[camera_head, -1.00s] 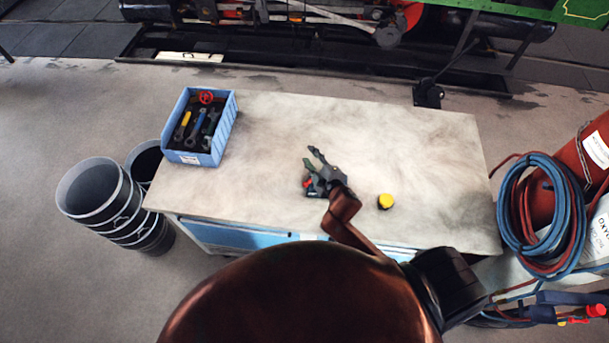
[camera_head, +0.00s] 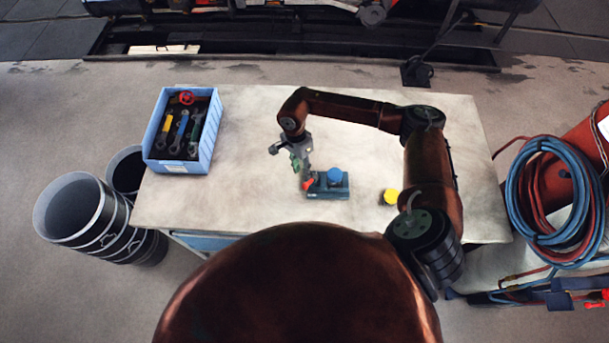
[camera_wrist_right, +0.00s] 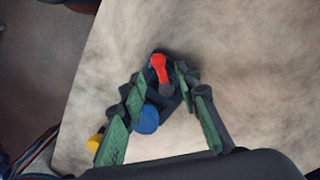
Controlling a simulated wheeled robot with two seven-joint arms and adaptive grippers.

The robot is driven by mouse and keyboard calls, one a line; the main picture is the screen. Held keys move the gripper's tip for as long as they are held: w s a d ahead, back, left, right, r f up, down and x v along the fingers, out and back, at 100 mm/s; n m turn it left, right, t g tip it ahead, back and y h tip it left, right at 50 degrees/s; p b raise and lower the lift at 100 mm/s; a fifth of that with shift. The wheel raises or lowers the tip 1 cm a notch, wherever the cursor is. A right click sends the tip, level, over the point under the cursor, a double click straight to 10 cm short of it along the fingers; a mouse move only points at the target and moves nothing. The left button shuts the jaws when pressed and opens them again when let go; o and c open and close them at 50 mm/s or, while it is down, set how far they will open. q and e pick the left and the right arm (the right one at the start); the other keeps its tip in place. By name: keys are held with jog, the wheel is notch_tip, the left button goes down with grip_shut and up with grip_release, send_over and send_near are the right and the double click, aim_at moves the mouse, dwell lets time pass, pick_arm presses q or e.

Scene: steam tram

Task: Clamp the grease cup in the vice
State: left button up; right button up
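The vice (camera_head: 326,189) is a small dark blue-grey block with a red-tipped handle (camera_wrist_right: 158,66), at the front middle of the bench. A round blue-topped piece (camera_head: 335,174), which looks like the grease cup, sits at the vice. It also shows in the right wrist view (camera_wrist_right: 146,119), partly behind a finger. I cannot tell how firmly the jaws hold it. My right gripper (camera_head: 301,172) points down at the handle end of the vice. In the wrist view its green-padded fingers (camera_wrist_right: 160,85) are apart, with the red handle between the tips. My left gripper is not in view.
A yellow-topped round piece (camera_head: 391,197) stands on the bench right of the vice. A blue crate of tools (camera_head: 206,158) is at the bench's left end. Black buckets (camera_head: 82,212) and a hose coil (camera_head: 553,205) flank the bench (camera_head: 240,120). Its back middle is clear.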

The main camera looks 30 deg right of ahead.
aim_at(308, 182)
jog(key=shift+h, duration=0.3)
jog(key=f, duration=0.2)
jog(key=d+f+p, duration=0.1)
jog(key=f, duration=0.2)
jog(key=s+f+p, duration=0.1)
jog(key=f, duration=0.1)
jog(key=shift+d+f, duration=0.15)
jog(key=shift+d, duration=0.25)
grip_shut()
